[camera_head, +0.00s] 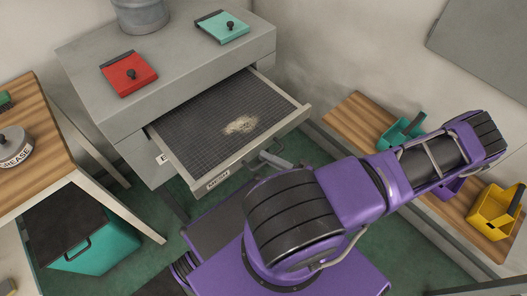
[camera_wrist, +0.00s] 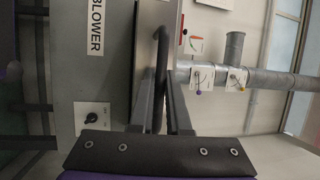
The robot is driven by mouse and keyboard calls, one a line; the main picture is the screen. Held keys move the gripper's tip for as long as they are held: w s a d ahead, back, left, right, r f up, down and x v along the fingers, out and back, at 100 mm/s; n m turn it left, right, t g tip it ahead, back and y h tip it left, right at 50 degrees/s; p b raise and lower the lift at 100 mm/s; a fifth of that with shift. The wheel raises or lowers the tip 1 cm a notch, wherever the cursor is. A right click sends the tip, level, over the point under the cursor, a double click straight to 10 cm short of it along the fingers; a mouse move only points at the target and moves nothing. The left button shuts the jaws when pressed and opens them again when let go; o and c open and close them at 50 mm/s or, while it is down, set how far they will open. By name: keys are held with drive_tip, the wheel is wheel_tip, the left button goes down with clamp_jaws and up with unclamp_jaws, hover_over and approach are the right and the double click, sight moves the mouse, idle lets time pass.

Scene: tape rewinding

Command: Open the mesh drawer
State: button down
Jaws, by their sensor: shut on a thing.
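The mesh drawer (camera_head: 190,130) is pulled well out of the grey cabinet (camera_head: 85,85) in the head view. Its dark mesh floor shows, with a pale, sandy patch on it. A small label is on its front panel. In the wrist view the dark bar handle (camera_wrist: 161,42) stands on the drawer front, between the two fingers of my gripper (camera_wrist: 163,88). My gripper is shut on the handle. In the head view my purple arm reaches over from the right and hides most of my gripper, and the handle is only partly seen.
A wooden bench (camera_head: 352,115) holds teal and yellow holders at right. A wooden table (camera_head: 40,150) and a teal bin (camera_head: 95,250) stand at left.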

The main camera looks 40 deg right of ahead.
drive_tip(key=shift+d, duration=0.1)
drive_tip(key=c, duration=0.9)
unclamp_jaws()
drive_tip(key=b+v, duration=0.2)
drive_tip(key=v, duration=1.5)
drive_tip(key=shift+s+d, duration=0.1)
drive_tip(key=shift+s, duration=0.1)
